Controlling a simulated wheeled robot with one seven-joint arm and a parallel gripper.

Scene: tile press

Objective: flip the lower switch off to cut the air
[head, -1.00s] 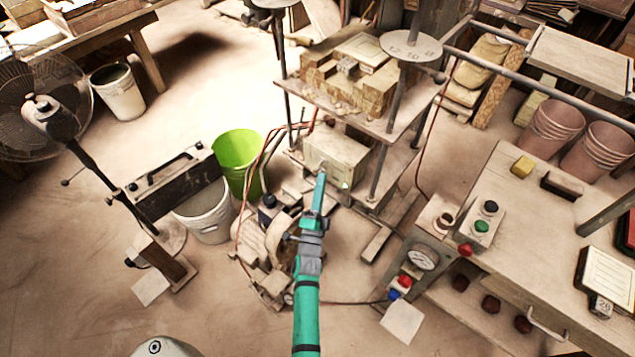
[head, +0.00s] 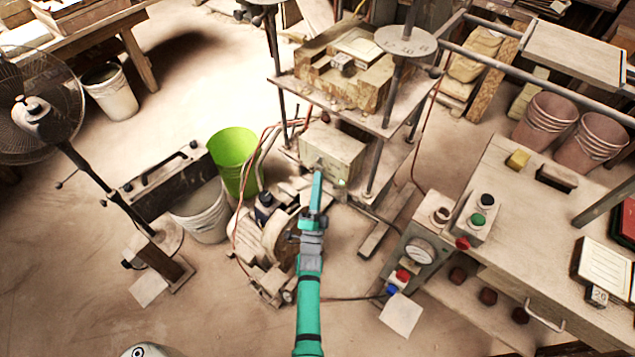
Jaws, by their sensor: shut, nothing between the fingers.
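A beige box (head: 333,149) is mounted low on the press, under its plate. A small dark lever-like part (head: 319,163) shows on its front face, just above my fingertips. I cannot tell whether it is the lower switch or which way it is set. A small green spot (head: 341,183) shows at the box's lower edge. My teal gripper (head: 317,178) is shut and empty, its tip in front of the box's lower left part. I cannot tell whether it touches the box. My gripper hides part of the area below the box.
A motor unit with hoses (head: 270,235) stands on the floor left of my arm. A green bucket (head: 233,160) is behind it. At right, a bench (head: 530,215) carries a button box (head: 476,215), with a gauge panel (head: 420,250) at its side.

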